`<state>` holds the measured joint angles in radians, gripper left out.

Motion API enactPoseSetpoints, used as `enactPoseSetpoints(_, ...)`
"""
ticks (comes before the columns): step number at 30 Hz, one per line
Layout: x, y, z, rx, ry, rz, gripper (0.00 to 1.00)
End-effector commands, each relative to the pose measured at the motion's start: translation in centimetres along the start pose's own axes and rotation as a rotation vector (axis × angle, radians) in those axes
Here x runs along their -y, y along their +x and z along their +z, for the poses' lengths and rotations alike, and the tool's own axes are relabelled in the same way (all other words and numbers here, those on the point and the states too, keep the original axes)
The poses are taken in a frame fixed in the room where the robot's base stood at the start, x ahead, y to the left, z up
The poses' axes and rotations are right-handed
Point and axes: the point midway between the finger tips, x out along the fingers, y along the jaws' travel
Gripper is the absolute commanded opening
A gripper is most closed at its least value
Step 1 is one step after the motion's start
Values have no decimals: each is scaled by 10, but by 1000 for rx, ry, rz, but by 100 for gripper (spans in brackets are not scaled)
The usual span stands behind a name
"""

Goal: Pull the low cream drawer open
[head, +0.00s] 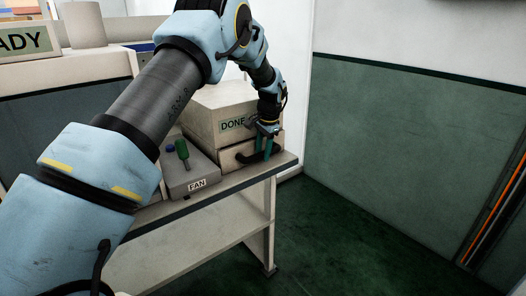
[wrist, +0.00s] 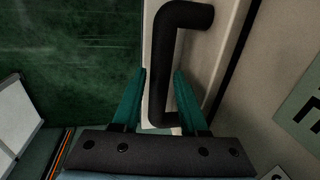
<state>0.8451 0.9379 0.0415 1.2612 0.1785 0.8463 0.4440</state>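The low cream drawer (head: 229,158) is at the bottom of a cream box marked DONE (head: 205,107), on the right end of the bench. Its front looks about flush with the box. Its black bar handle (head: 246,158) shows on the front, and large in the wrist view (wrist: 162,75). My gripper (head: 264,149) is at the handle's right part in the head view. In the wrist view its green fingers (wrist: 160,75) stand apart, one on each side of the handle bar, with narrow gaps beside it. Whether the tips reach past the bar is hard to tell.
A green wall panel (head: 410,140) stands to the right. The floor (head: 335,230) before it is clear.

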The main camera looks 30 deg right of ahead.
Motion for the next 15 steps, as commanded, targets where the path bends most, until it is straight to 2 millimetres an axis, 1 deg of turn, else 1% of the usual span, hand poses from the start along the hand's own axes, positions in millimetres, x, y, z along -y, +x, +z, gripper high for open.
enactPoseSetpoints(1,0,0,0,0,0,0,36)
enactPoseSetpoints(9,0,0,0,0,0,0,6)
enactPoseSetpoints(11,0,0,0,0,0,0,0)
enactPoseSetpoints(15,0,0,0,0,0,0,0)
